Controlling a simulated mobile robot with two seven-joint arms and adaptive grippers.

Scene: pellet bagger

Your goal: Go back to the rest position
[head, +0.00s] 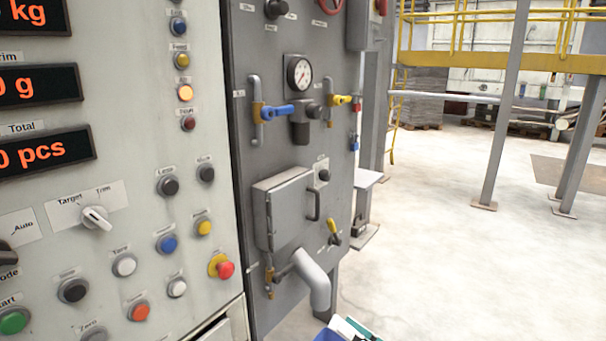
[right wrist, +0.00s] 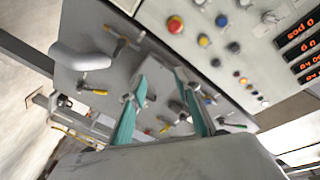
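My right gripper shows in the right wrist view (right wrist: 164,96), with two teal fingers spread apart and nothing held between them. In the head view only a small white, teal and dark part of my right gripper (head: 354,328) shows at the bottom edge, in front of the floor and low to the right of the grey valve panel. It looks clear of the panel there. My left gripper is in neither view.
A light control cabinet (head: 130,255) with buttons and orange displays fills the left. The grey panel (head: 280,150) beside it carries a gauge (head: 299,73), valves, a small box (head: 285,210) and a bent pipe (head: 316,285). Open floor (head: 450,230) lies right, with grey posts (head: 505,115) beyond.

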